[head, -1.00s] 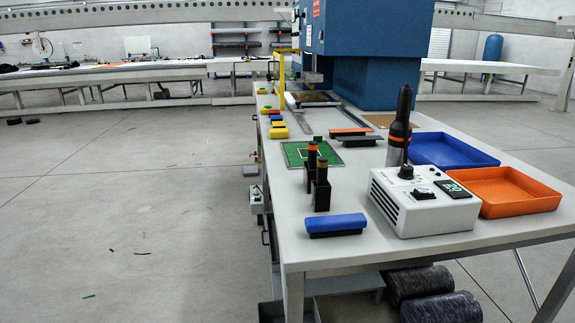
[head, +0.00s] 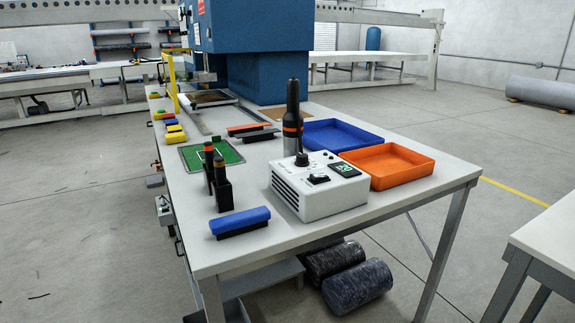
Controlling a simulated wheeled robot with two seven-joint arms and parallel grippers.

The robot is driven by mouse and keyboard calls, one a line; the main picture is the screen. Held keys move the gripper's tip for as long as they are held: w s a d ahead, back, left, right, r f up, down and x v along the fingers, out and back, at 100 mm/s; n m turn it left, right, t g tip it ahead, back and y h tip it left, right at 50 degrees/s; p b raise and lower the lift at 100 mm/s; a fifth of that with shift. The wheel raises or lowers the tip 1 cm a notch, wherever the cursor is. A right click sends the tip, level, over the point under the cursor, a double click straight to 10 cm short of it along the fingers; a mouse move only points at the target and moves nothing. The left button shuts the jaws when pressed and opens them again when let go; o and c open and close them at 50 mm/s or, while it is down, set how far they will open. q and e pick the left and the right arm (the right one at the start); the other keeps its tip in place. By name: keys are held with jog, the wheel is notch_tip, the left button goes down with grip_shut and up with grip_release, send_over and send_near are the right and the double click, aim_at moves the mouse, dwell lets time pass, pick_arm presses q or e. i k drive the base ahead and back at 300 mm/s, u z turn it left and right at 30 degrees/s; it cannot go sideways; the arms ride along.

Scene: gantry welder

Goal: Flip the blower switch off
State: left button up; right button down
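The blower is a white box (head: 318,190) on the near part of the work table. Its sloped top carries a black knob (head: 302,159), a black rocker switch (head: 318,179) and a small display with green digits (head: 344,169). The switch position is too small to tell. A black hand piece with an orange band (head: 293,120) stands upright just behind the box. Neither of my grippers shows in the head view.
A blue tray (head: 377,142) and an orange tray (head: 427,170) lie right of the blower. A blue-topped brush (head: 240,220) and two dark upright tools (head: 221,190) stand left of it. A blue machine (head: 262,50) fills the table's far end. Another table (head: 545,240) stands at right.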

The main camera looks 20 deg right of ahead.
aim_at(316, 177)
jog(key=u, duration=0.2)
jog(key=i, duration=0.4)
jog(key=z, duration=1.25)
